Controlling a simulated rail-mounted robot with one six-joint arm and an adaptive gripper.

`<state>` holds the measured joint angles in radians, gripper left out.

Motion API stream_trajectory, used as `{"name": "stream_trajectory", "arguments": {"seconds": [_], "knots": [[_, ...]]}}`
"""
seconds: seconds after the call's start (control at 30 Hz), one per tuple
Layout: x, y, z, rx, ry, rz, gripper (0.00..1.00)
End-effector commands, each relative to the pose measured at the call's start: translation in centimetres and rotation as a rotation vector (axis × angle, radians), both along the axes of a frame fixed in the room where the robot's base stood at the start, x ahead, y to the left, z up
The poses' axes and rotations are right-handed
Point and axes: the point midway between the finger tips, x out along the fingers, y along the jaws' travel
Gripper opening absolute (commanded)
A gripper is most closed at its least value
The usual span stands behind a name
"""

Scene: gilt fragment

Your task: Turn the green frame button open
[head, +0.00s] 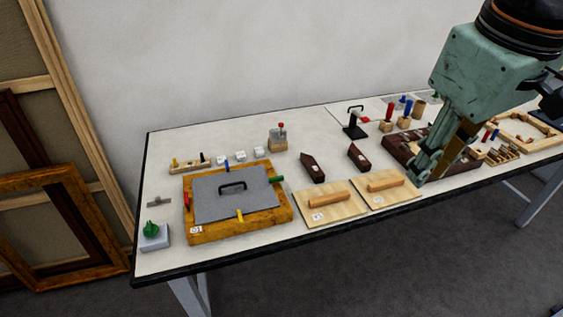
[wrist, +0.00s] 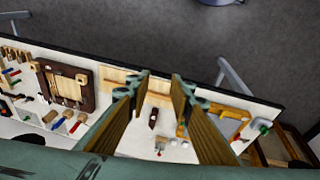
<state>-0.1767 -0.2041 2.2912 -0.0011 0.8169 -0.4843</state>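The green frame button (head: 277,179) sits on the right side of the gilt wooden frame (head: 262,224) on the table. It appears to lie crosswise over that side; its exact angle is too small to tell. A grey panel (head: 208,205) with a black handle (head: 232,186) lies inside the frame. Red (head: 186,200), blue (head: 226,166) and yellow (head: 240,215) buttons sit on the other sides. My gripper (head: 427,170) is well to the right of the frame. In the wrist view my gripper (wrist: 160,82) is open and empty; the green button cannot be made out there.
Two light boards with wooden bars (head: 330,203) (head: 391,187) lie between the frame and my gripper. Dark blocks (head: 313,167) (head: 359,157) stand behind them. A green knob on a pale block (head: 153,236) is at front left. A dark rack (head: 402,152) lies near my gripper.

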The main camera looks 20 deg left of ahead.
Motion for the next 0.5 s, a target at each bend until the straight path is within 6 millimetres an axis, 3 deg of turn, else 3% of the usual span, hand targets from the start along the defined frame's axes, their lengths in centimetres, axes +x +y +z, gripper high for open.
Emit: {"name": "stream_trajectory", "arguments": {"seconds": [0.5], "knots": [[7.2,5.3,0.6,-0.054,0.038,0.285,0.20]]}}
